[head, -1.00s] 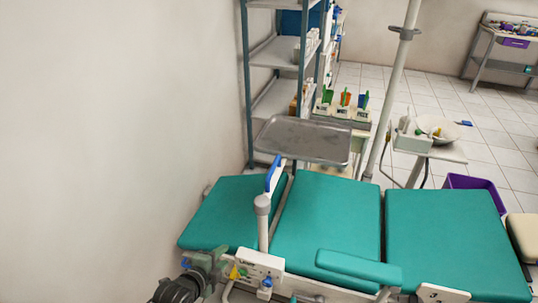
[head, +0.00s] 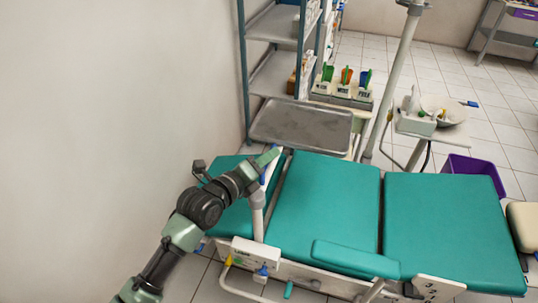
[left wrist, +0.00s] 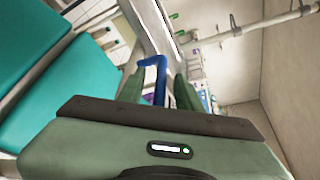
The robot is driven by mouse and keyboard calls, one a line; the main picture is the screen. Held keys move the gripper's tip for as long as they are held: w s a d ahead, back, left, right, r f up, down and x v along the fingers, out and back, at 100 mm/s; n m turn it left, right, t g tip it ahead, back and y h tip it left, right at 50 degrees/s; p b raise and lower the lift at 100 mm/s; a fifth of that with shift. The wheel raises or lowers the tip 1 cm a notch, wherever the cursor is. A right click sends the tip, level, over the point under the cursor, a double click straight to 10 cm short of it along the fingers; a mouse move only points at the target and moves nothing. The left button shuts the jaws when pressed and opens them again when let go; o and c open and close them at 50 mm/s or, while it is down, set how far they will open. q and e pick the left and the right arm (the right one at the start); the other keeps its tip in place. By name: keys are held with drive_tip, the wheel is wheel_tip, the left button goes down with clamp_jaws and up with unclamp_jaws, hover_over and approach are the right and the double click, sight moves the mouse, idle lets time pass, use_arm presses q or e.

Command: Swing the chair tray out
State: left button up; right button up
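The grey metal chair tray (head: 302,128) is over the far side of the green dental chair (head: 325,205), near its left end. A pale post (head: 258,212) with a blue handle (head: 263,176) rises at the chair's near side. My left gripper (head: 270,160) is at the blue handle and partly hides it. In the left wrist view the blue handle (left wrist: 156,75) shows between the two fingers of my left gripper (left wrist: 160,88). The fingers are apart, with visible room beside the handle. My right gripper is not in view.
A shelf rack (head: 275,70) stands behind the tray. A pale pole (head: 395,85) and a stand with a white bowl (head: 445,108) are behind the chair. A purple bin (head: 474,175) is at the right. A bare wall (head: 110,120) borders the left.

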use_arm(q)
drive_tip(key=shift+w+d+f, duration=0.15)
drive_tip(key=shift+w+d, duration=0.3)
drive_tip(key=shift+w, duration=0.05)
clamp_jaws()
idle(1.2)
